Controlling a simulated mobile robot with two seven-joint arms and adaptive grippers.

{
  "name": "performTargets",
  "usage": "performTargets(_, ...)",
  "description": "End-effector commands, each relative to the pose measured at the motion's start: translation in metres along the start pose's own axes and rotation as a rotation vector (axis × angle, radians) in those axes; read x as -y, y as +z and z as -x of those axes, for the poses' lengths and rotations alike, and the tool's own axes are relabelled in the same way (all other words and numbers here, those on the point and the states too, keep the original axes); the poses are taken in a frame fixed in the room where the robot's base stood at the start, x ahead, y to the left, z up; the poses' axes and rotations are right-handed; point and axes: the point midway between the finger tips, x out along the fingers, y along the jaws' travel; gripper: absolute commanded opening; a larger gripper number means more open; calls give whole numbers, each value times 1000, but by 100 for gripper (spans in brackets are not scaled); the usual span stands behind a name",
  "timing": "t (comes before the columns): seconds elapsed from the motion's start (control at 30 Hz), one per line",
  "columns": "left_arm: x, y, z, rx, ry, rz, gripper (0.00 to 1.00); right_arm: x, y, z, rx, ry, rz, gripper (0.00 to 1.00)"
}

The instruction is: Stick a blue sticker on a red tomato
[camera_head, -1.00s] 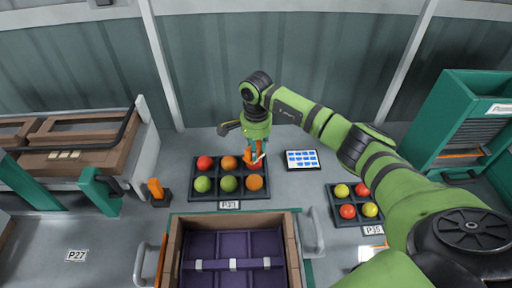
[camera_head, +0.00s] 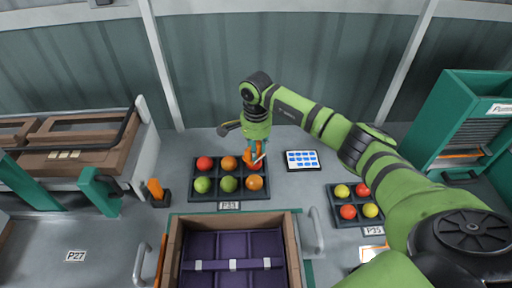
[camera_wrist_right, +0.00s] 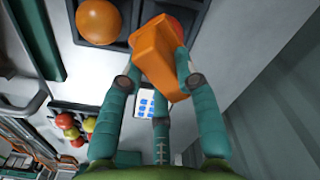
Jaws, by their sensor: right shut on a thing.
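My right gripper (camera_head: 256,150) is shut on an orange tool (camera_head: 249,155) above the back right compartment of the dark tray (camera_head: 205,206). In the right wrist view the orange tool (camera_wrist_right: 160,55) sits between the teal fingers, with a red tomato (camera_wrist_right: 178,26) partly hidden behind it. I cannot tell whether the tool touches this tomato, or whether the tomato bears a sticker. Another red tomato (camera_head: 205,163) lies in the back left compartment. The sheet of blue stickers (camera_head: 302,159) lies right of the tray. My left gripper is not in view.
Orange and green tomatoes fill the tray's other compartments. A smaller tray (camera_head: 345,221) of yellow and red tomatoes stands right. A wooden crate with purple compartments (camera_head: 176,252) is in front. A small orange item in a dark holder (camera_head: 156,190) stands left. The wall is close behind.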

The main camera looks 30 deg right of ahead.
Motion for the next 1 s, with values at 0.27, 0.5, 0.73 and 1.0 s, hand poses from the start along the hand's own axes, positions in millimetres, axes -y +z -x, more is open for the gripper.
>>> performTargets(0.27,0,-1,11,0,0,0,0,0,0,18,0,1,0,8)
performTargets(0.5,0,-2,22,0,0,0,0,0,0,38,0,0,0,8)
performTargets(0.73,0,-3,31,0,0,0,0,0,0,57,-1,0,0,8)
performTargets(1.0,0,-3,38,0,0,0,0,0,0,70,0,1,-1,8)
